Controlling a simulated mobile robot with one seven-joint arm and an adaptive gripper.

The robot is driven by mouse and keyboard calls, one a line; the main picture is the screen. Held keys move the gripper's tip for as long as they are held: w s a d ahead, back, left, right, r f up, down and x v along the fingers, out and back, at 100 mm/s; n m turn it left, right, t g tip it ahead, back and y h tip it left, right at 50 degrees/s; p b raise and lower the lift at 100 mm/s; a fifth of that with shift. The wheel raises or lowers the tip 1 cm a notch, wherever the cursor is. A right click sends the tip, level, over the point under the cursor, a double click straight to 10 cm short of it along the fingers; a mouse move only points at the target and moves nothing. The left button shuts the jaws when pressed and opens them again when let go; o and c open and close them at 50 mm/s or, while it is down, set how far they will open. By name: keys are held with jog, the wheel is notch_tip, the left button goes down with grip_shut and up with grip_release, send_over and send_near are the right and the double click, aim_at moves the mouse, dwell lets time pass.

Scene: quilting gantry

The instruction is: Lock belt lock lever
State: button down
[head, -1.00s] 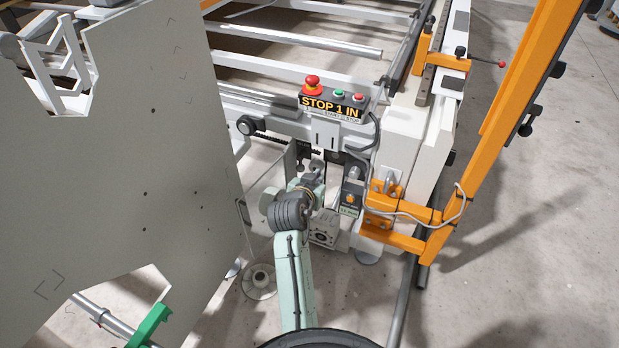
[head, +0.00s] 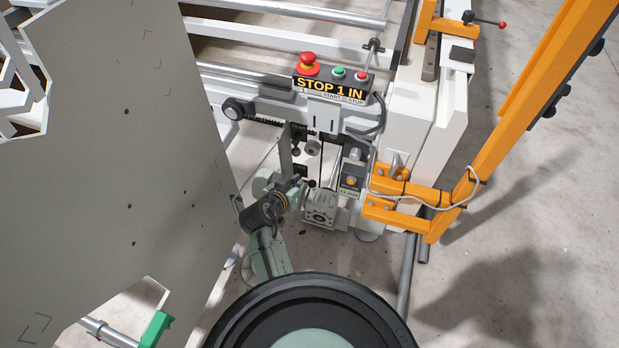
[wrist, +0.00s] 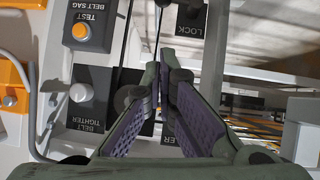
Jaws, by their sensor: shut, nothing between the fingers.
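In the wrist view, a black plate marked LOCK (wrist: 191,18) stands upside down just beyond my gripper (wrist: 160,78). In the head view, my gripper (head: 302,184) is at the machine's end, below the STOP 1 IN box. The lever cannot be made out clearly there.
The STOP 1 IN box (head: 331,86) has a red stop button. A belt-sag test panel (wrist: 82,28) and a belt tighter panel (wrist: 84,100) lie left in the wrist view. Orange frame (head: 405,200) stands right, a large grey plate (head: 120,150) left. A thin belt or cord runs past the fingertips.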

jog(key=s+f+p+x, duration=0.1)
jog(key=f+x, duration=0.1)
jog(key=x, duration=1.1)
jog(key=shift+s+a+f, duration=0.15)
jog(key=shift+s, duration=0.2)
